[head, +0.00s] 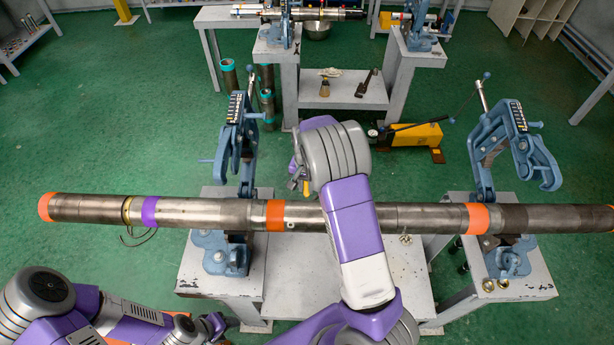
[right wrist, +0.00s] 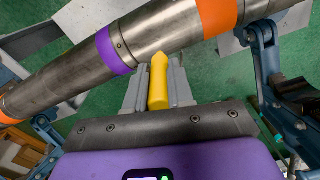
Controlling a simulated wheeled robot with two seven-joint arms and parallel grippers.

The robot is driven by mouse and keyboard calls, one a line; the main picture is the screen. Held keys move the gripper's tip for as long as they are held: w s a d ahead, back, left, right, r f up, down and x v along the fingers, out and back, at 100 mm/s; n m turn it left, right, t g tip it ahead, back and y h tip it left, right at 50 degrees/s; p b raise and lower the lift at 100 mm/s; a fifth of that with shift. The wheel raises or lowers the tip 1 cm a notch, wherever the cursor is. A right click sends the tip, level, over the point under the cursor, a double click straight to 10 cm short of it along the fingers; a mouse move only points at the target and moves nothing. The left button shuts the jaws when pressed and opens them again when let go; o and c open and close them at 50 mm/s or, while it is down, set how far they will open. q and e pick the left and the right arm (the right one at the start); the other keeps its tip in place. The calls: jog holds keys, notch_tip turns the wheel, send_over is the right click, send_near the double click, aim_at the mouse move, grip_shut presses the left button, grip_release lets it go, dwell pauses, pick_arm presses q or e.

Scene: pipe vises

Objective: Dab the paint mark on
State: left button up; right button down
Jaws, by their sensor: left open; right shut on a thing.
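A long steel pipe (head: 330,215) lies across two blue pipe vises, the left vise (head: 235,150) and the right vise (head: 510,150). It has a purple band (head: 149,211) and orange bands (head: 275,215). My right gripper (head: 298,178) is on the far side of the pipe, partly hidden by my arm. In the right wrist view it is shut on a yellow paint marker (right wrist: 158,82), whose tip points at the pipe (right wrist: 165,30) near the purple band (right wrist: 112,52). I cannot tell whether they touch. My left gripper (head: 208,326) is open and empty at the lower left. No paint mark is discernible.
Both vises have their upper frames swung up. A yellow hand pump (head: 415,135) stands on the green floor behind. A rear bench (head: 345,90) holds a brush and a tool. Brass rings (head: 495,285) lie on the right stand.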

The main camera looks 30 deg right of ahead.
aim_at(307, 198)
jog(key=shift+f+b, duration=1.75)
jog(key=shift+f, duration=0.35)
jog(key=shift+f+b, duration=0.65)
jog(key=shift+f, duration=0.35)
jog(key=shift+f, duration=0.35)
jog(key=shift+r+p, duration=2.55)
jog(key=shift+r, duration=1)
jog(key=shift+d+f, duration=0.1)
